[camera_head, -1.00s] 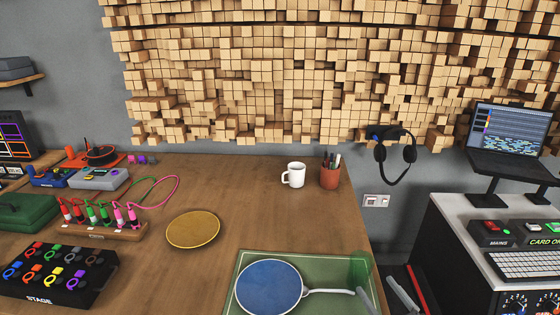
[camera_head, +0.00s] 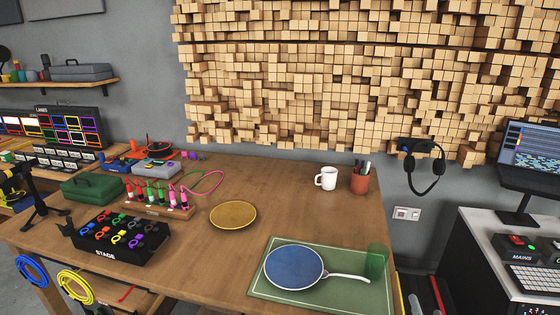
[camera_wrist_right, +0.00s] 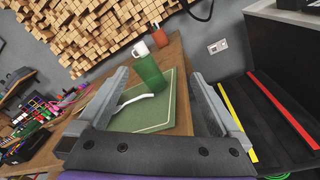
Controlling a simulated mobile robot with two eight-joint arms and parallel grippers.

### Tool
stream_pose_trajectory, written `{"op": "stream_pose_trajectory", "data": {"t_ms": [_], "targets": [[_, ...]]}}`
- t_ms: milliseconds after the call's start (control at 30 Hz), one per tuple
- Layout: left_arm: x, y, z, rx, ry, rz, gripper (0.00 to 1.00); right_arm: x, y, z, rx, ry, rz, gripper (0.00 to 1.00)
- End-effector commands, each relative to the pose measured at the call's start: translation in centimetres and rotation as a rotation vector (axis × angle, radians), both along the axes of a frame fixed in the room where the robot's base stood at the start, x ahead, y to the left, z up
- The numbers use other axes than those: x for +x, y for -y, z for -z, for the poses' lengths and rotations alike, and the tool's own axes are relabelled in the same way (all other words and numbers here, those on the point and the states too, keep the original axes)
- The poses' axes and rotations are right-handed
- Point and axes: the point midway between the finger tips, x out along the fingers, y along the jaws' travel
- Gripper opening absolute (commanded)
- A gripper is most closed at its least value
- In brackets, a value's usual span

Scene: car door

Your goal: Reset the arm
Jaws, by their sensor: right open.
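My right gripper (camera_wrist_right: 158,75) shows in the right wrist view with its two grey fingers spread wide apart. Nothing is held between them. Beyond the fingers are a green cup (camera_wrist_right: 150,72) and a white-handled utensil on a green mat (camera_wrist_right: 150,119). In the head view the mat (camera_head: 345,297) bears a blue round pan (camera_head: 293,267) and the green cup (camera_head: 376,262). No right fingers show clearly there. My left gripper is in neither view.
A yellow plate (camera_head: 232,215), white mug (camera_head: 326,178) and pen pot (camera_head: 360,180) stand on the wooden table. A black STAGE box (camera_head: 118,238) and cable rack are at left. Headphones (camera_head: 425,168) hang on the wall; a console with a laptop stands right.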

Motion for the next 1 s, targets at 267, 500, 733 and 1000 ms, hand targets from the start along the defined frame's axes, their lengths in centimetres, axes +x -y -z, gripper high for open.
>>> {"op": "stream_pose_trajectory", "data": {"t_ms": [267,500,733,1000], "targets": [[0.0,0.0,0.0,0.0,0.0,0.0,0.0,-4.2,-2.5,2.3,1.065,-0.056,0.399,1.0],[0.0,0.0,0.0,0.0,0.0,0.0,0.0,-12.9,-10.3,8.3,1.845,-0.203,0.907,1.0],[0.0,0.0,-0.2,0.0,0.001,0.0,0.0,-21.1,-17.3,10.6,2.16,-0.338,1.372,1.0],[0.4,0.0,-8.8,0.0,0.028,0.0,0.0,-20.0,-16.7,2.0,2.169,-0.31,1.318,1.0]]}}
